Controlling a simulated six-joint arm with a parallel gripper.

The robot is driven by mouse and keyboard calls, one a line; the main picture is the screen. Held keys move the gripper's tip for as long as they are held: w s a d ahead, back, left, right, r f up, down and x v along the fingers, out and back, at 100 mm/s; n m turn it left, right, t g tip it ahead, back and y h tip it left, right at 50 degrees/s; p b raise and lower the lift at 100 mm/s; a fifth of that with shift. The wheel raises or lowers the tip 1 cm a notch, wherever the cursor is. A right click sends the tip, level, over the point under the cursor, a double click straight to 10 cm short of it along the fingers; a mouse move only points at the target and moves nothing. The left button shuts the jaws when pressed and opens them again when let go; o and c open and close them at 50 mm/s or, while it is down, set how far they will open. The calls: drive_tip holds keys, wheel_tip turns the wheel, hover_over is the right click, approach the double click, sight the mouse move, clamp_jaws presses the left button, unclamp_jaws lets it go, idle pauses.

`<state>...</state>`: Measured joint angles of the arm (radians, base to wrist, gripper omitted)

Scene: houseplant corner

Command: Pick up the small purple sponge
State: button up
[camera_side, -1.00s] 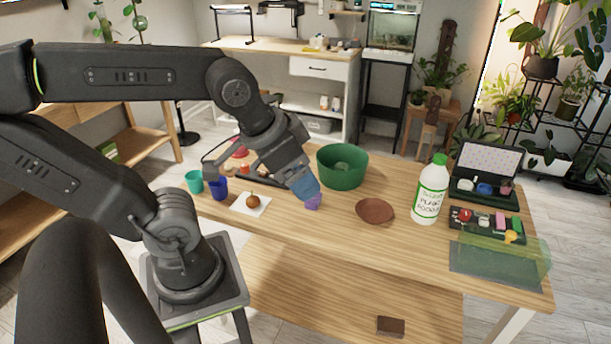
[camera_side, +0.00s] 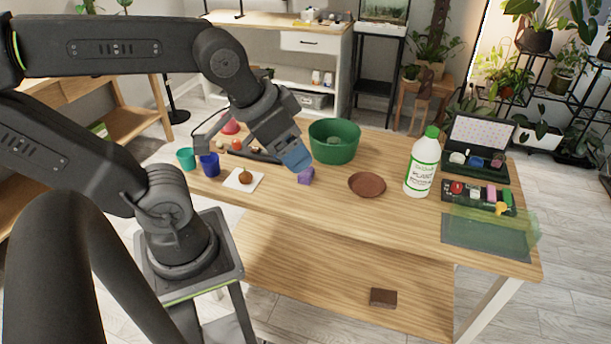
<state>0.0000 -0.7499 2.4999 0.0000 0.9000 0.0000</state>
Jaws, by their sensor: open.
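The small purple sponge (camera_side: 306,176) sits on the wooden table, left of the brown saucer and in front of the green bowl. My gripper (camera_side: 297,163), with blue at its end, points down at the sponge from the upper left. Its tip overlaps the sponge's upper left edge in the picture. I cannot tell whether they touch. The jaws are open, and the gap between the fingers is hard to see from this side.
A green bowl (camera_side: 334,148) stands behind the sponge; a brown saucer (camera_side: 367,185) lies to its right. A white bottle (camera_side: 422,168) stands farther right.

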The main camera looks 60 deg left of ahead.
idle(0.3)
drive_tip(key=n+g, duration=0.6)
drive_tip(key=n, duration=0.3)
hover_over(306, 171)
drive_tip(key=f, duration=2.5)
drive_tip(key=shift+w+d+f, duration=0.25)
drive_tip(key=shift+d+f, duration=0.05)
drive_tip(key=shift+f, duration=0.05)
drive_tip(key=shift+s+a+f, duration=0.15)
drive_tip(key=shift+f, duration=1.35)
drive_tip(key=shift+s+a+f, duration=0.1)
drive_tip(key=shift+f, duration=1.35)
drive_tip(key=c, duration=1)
